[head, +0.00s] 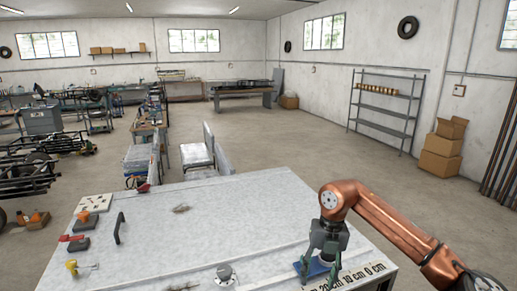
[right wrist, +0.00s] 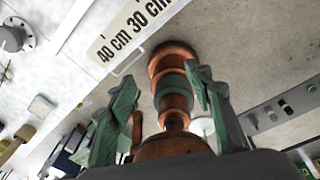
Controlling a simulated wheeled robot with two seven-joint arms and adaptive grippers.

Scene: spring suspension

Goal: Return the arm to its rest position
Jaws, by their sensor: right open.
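My right gripper (head: 319,268) points down over the right front part of the pale worktable (head: 255,205), beside the printed centimetre scale (head: 362,276). In the right wrist view its two green-padded fingers (right wrist: 163,92) stand wide apart, with nothing held between them. A copper and teal jointed part, which looks like my own body, shows behind the gap. My copper right arm reaches in from the right edge of the head view. A blue item shows at the fingertips in the head view; I cannot tell whether they touch it. My left gripper is not seen.
A round grey fitting (head: 225,274) stands near the table's front. A small grey part (head: 181,208) lies further back. A black handle (head: 119,228) and red and yellow-handled tools (head: 72,266) are at the left. The table's middle is mostly clear. Cardboard boxes (head: 441,153) stand far off.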

